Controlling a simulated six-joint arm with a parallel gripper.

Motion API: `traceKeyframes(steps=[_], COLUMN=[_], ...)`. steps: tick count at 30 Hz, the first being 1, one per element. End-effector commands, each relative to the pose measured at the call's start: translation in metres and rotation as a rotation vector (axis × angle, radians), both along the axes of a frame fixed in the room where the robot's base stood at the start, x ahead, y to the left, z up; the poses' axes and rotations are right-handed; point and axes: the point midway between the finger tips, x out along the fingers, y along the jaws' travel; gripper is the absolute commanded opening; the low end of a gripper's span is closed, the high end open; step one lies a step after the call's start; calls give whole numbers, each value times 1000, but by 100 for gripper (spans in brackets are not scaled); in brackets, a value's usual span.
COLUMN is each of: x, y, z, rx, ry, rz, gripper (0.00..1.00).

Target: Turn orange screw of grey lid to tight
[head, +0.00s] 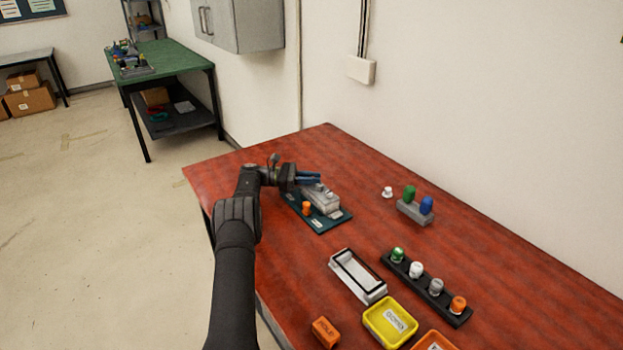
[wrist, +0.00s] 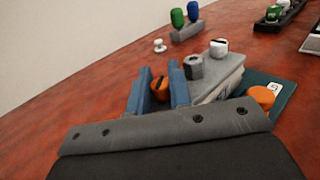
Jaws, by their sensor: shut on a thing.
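The grey lid (head: 322,198) sits on a teal base plate (head: 333,223) at the middle of the red table; it also shows in the wrist view (wrist: 222,78). In the wrist view its orange screw (wrist: 159,90) stands between the blue fingers of my gripper (wrist: 159,92), with a dark mark across its top. My gripper (head: 309,178) is shut on this screw, one finger on each side. A grey screw (wrist: 193,68) and a white screw (wrist: 219,49) stand further along the lid. A separate orange knob (wrist: 263,96) sits on the plate beside the lid.
A white knob (head: 387,192) and a grey block (head: 415,213) with green and blue pegs stand behind right. A grey tray (head: 345,283), a black rack (head: 460,320) of several caps, a yellow tray (head: 370,322) and an orange block (head: 326,331) lie in front.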

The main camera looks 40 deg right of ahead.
Motion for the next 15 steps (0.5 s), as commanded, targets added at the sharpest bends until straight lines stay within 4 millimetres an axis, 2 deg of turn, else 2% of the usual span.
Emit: traceKeyframes(steps=[1,2,3,11,15], x=[0,0,0,1,8], y=[0,0,0,0,9], z=[0,0,0,0,-1], rx=[0,0,0,0,0], ry=[0,0,0,0,0], rz=[0,0,0,1,3], gripper=[0,22,27,27,27])
